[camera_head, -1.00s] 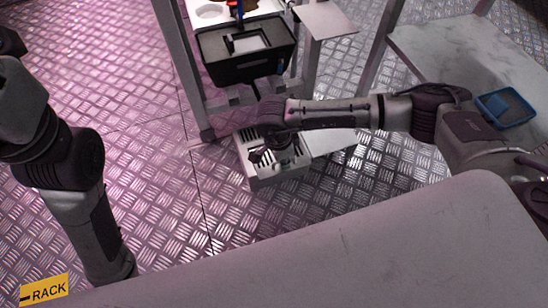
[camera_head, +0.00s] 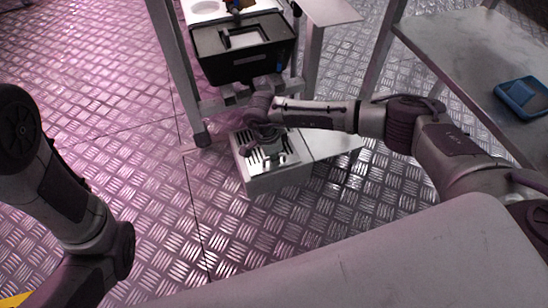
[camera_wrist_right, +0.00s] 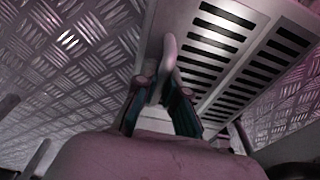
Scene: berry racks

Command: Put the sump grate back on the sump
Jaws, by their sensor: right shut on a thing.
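The sump is a pale low box (camera_head: 275,184) on the floor, right of a rack leg. The sump grate (camera_head: 250,158) is a pale slotted plate at the box's top; whether it lies flush there I cannot tell. The right wrist view shows two rows of dark slots in the grate (camera_wrist_right: 226,63). My right gripper (camera_head: 264,140) is over the box's far left part. In the right wrist view its fingers (camera_wrist_right: 164,88) are shut on a pale upright tab at the grate's edge. My left arm shows at the left; its gripper is out of view.
A rack with a black bin (camera_head: 243,70) stands just behind the sump, its leg (camera_head: 200,132) close to the box's left. A bench (camera_head: 465,62) with a blue tray (camera_head: 522,97) is at the right. The patterned metal floor left and front is clear.

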